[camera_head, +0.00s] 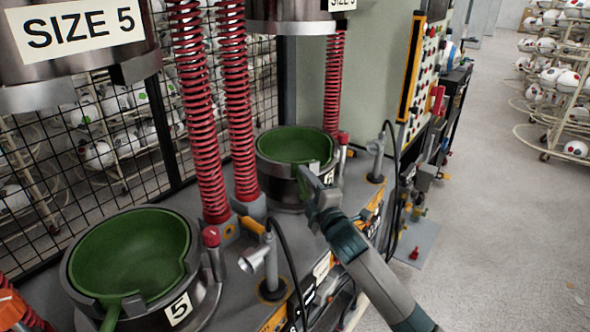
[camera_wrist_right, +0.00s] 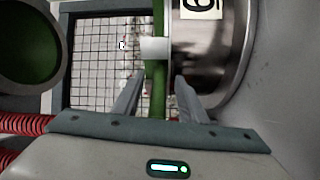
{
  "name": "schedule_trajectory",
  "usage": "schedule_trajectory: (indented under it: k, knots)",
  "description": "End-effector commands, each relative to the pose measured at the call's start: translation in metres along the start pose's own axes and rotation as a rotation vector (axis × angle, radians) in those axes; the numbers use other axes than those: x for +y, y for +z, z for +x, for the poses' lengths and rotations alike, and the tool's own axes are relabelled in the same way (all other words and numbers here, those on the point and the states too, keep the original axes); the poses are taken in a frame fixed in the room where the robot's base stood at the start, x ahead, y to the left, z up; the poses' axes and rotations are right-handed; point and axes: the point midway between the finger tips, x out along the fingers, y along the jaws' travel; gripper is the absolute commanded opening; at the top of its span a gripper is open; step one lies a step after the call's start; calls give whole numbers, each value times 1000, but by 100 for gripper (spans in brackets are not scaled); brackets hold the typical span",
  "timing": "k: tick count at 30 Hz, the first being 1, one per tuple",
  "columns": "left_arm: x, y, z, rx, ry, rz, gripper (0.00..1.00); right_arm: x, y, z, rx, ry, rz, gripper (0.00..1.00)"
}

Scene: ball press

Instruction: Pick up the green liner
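Two green liners sit in round metal moulds. The near liner (camera_head: 135,250) is at the lower left in the head view, with its green stem pointing toward me. The far liner (camera_head: 292,147) is in the middle. My right gripper (camera_head: 308,180) is at the front rim of the far mould (camera_head: 275,183). In the right wrist view, a green strip (camera_wrist_right: 158,95) of the liner runs between the fingers of my right gripper (camera_wrist_right: 160,75). The fingers stand apart with a gap on each side of the strip.
Red springs (camera_head: 236,100) rise beside the moulds to metal press heads (camera_head: 75,45) marked SIZE 5. A valve (camera_head: 255,255) and black hoses stand on the machine's front edge. A wire fence (camera_head: 60,160) is behind. Open floor (camera_head: 490,240) lies to the right.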

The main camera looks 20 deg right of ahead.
Motion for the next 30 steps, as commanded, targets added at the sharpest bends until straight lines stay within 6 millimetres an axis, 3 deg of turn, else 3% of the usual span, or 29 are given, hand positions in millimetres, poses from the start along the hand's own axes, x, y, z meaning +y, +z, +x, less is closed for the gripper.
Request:
schedule_trajectory:
  k: [10,15,30]
  knots:
    - [-1,0,0,-1,-1,0,45,0,0,0,0,0,-1,39]
    - [0,0,0,-1,-1,0,45,0,0,0,0,0,-1,0]
    - [0,0,0,-1,0,0,45,0,0,0,0,-1,-1,0]
